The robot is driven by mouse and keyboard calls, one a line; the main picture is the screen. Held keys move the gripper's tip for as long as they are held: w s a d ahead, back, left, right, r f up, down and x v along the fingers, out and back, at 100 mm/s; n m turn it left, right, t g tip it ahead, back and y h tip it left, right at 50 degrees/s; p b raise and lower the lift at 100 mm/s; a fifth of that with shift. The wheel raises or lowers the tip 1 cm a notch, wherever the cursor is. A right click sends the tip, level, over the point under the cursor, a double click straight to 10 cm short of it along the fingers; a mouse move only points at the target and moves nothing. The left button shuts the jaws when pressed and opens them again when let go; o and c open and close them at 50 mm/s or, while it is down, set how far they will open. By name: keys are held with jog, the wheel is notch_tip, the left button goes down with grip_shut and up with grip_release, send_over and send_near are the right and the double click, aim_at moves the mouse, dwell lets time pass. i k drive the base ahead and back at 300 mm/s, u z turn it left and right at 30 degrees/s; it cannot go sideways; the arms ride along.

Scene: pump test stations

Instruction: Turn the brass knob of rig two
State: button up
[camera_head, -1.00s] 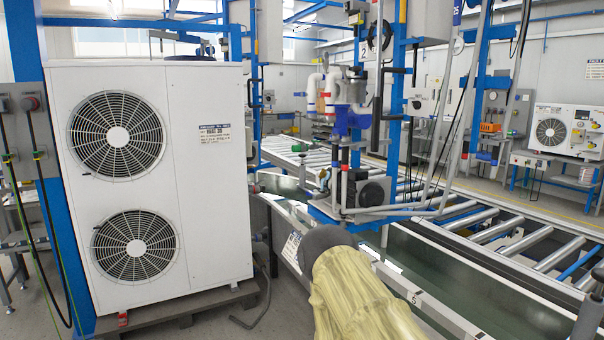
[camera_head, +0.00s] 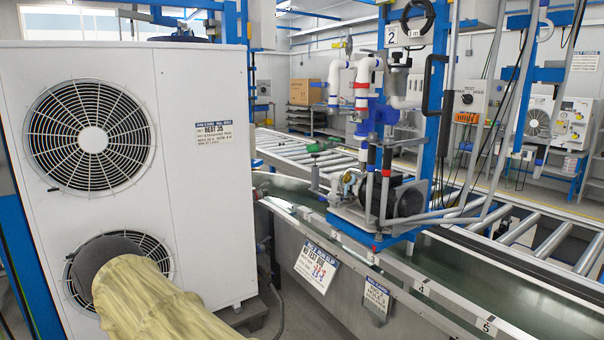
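Rig two stands right of centre, under a plate marked 2 (camera_head: 392,35) on a blue post. It has white pipes (camera_head: 362,85), blue fittings, a dark motor (camera_head: 405,198) and a blue base frame. A small brass-coloured round part (camera_head: 349,181) shows at the left of the motor; I cannot tell for certain that it is the knob. A green handle (camera_head: 322,146) sticks out to its left. My arm, in a beige sleeve with a dark grey end, is at the lower left, well away from the rig. My gripper's fingers do not show.
A large white unit with two fans (camera_head: 205,190) fills the left. A metal trough (camera_head: 450,262) with hanging cards (camera_head: 317,267) runs in front of the rig. A roller conveyor (camera_head: 510,222) lies behind. A black curved handle (camera_head: 433,85) hangs by the post.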

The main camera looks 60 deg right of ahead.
aim_at(346, 177)
jog(key=z, duration=0.4)
jog(key=i, duration=1.1)
jog(key=z, duration=1.15)
jog(key=i, duration=0.2)
jog(key=u, duration=0.05)
